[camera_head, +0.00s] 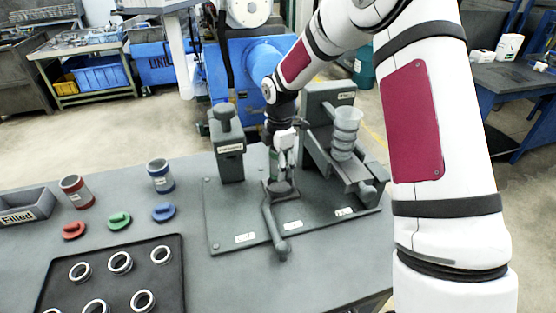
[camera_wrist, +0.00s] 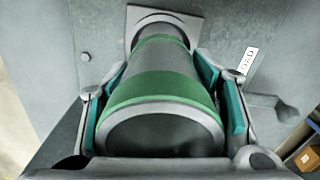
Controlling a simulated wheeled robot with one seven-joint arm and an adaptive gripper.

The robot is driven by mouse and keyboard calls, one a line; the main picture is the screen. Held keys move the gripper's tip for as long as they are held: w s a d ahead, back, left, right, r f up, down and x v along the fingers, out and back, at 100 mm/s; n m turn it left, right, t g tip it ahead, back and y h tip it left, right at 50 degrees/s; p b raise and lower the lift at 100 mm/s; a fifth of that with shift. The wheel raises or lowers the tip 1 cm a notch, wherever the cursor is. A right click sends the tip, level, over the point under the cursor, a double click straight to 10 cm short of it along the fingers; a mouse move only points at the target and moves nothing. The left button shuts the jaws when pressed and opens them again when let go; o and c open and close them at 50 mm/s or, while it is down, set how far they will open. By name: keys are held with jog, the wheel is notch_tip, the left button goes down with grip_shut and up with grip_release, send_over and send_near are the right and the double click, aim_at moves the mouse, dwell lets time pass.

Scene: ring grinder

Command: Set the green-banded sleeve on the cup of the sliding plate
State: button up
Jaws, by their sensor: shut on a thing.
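The green-banded sleeve (camera_wrist: 165,63), a grey cylinder with a green band near each end, is between the pads of my gripper (camera_wrist: 163,85). My gripper is shut on it. The sleeve's far end lines up with the round cup (camera_wrist: 158,17) on the light sliding plate (camera_wrist: 193,20). I cannot tell whether the sleeve is seated in the cup or just above it. In the head view my gripper (camera_head: 284,150) points down over the fixture, and the sleeve (camera_head: 275,163) is mostly hidden there. The plate's dark end (camera_head: 281,188) shows below it.
A lever handle (camera_head: 275,230) reaches toward the front of the baseplate (camera_head: 235,220). A grey post (camera_head: 228,150) stands left, and a stack of clear rings (camera_head: 345,135) stands right. Red (camera_head: 76,192) and blue (camera_head: 160,177) sleeves, caps and a ring tray (camera_head: 60,290) lie further left.

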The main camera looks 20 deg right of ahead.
aim_at(280, 188)
jog(key=shift+f+b, duration=0.7)
jog(key=shift+f, duration=1.75)
jog(key=shift+o, duration=0.2)
jog(key=shift+s+f, duration=0.3)
jog(key=shift+f, duration=0.25)
jog(key=shift+c, duration=0.7)
jog(key=shift+o, duration=0.3)
jog(key=shift+d, duration=0.1)
jog(key=o, duration=1.6)
jog(key=shift+w+f, duration=0.1)
jog(key=shift+o, duration=1.2)
jog(key=shift+r, duration=0.25)
